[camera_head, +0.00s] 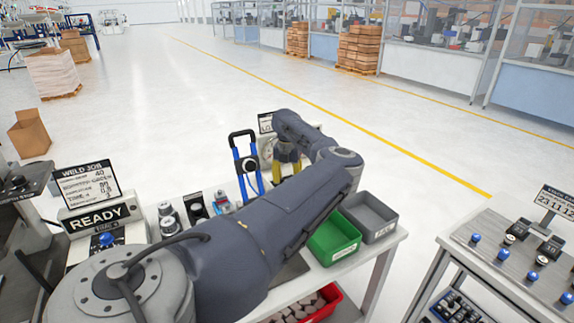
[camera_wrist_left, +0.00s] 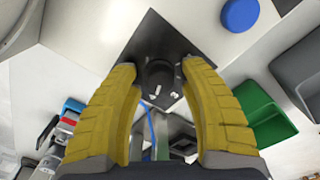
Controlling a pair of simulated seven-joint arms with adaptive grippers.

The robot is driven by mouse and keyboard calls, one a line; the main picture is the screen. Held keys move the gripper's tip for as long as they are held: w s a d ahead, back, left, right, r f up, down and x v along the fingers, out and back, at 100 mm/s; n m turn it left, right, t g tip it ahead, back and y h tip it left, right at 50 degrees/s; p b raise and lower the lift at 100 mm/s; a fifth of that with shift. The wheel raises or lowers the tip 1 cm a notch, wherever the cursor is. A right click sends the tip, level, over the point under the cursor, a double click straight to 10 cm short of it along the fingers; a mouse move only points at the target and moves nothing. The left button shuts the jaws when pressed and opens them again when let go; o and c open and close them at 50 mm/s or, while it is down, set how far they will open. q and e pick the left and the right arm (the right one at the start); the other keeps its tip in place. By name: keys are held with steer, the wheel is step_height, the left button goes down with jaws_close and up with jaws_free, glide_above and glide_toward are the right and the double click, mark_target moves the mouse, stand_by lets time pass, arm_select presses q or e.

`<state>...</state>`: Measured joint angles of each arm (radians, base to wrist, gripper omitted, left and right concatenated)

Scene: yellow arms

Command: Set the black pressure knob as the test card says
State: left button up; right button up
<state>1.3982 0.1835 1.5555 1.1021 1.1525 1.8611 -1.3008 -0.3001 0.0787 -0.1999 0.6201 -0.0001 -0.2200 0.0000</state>
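A dark round knob (camera_wrist_left: 160,76) on a black square plate (camera_wrist_left: 152,38) shows in the left wrist view; it looks like the black pressure knob. My left gripper (camera_wrist_left: 160,72) has its yellow fingers spread, one on each side of the knob, with gaps between. In the head view my left gripper (camera_head: 287,160) points down at the far side of the bench, and the knob is hidden there. A small card (camera_head: 265,122) stands behind it, mostly covered by my arm; its text is unreadable. My right gripper is not in view.
A blue and black upright frame (camera_head: 246,163) stands left of the gripper. A green bin (camera_head: 334,238) and grey bin (camera_head: 370,216) sit on the bench's right. A weld job card (camera_head: 87,184) and READY sign (camera_head: 97,217) stand left. Another table with knobs (camera_head: 510,262) is at right.

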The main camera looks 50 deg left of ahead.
arm_select(q)
steer(key=shift+o, duration=0.3)
steer(key=shift+r, duration=0.1)
step_height(320, 180, up, 12)
stand_by(0.5)
